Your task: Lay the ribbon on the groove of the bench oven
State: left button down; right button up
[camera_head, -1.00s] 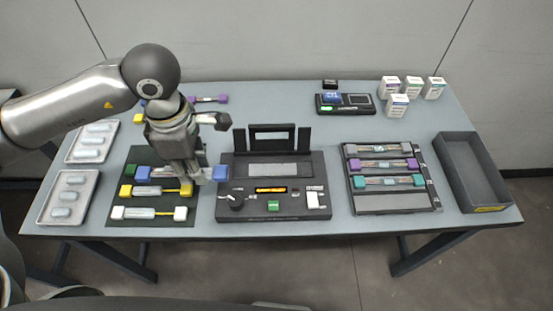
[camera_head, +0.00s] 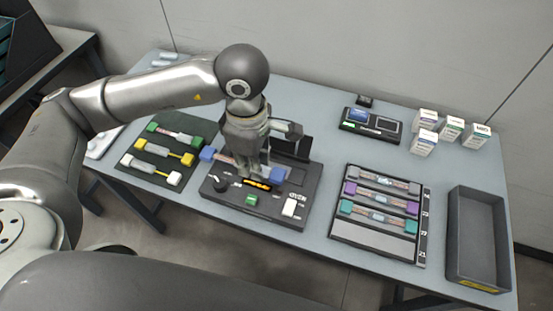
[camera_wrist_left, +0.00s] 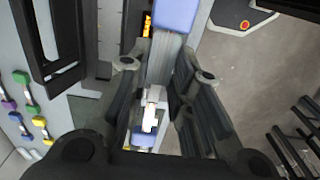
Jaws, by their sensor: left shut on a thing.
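The ribbon with blue end blocks (camera_head: 207,153) is in my left gripper (camera_head: 253,170), which is shut on its middle. Its other blue block (camera_head: 277,175) points right. The ribbon lies across the black bench oven (camera_head: 222,196), over the area behind the orange display. Whether it touches the groove or hangs just above it, I cannot tell; my gripper hides most of the groove. The oven lid (camera_head: 292,142) stands open behind. In the left wrist view the blue blocks (camera_wrist_left: 177,14) show above and below the fingers (camera_wrist_left: 155,95). My right gripper is out of view.
A rack (camera_head: 372,242) with several ribbons lies to the right, beside an empty dark bin (camera_head: 458,240). A small device (camera_head: 372,124) and white boxes (camera_head: 424,141) stand behind.

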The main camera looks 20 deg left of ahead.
pick_arm(q)
jog(key=w+d+f, duration=0.1)
jog(key=w+f, duration=0.1)
jog(key=w, duration=0.2)
jog(key=p, duration=0.2)
send_over(277, 163)
jog(key=s, duration=0.2)
jog(key=f, duration=0.5)
jog(key=shift+d+f, duration=0.1)
jog(key=shift+d, duration=0.25)
notch_tip(277, 163, down, 3)
jog(key=shift+p, duration=0.65)
jog(key=shift+w+f, duration=0.1)
jog(key=shift+f, duration=0.05)
jog(key=shift+f+b, duration=0.2)
jog(key=shift+b, duration=0.1)
jog(key=c, duration=1.4)
grip_release()
jog(key=shift+c, duration=0.2)
jog(key=shift+o, duration=0.7)
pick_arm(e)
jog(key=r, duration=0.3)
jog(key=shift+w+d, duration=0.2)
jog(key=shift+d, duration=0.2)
pick_arm(q)
jog(key=shift+r, duration=0.15)
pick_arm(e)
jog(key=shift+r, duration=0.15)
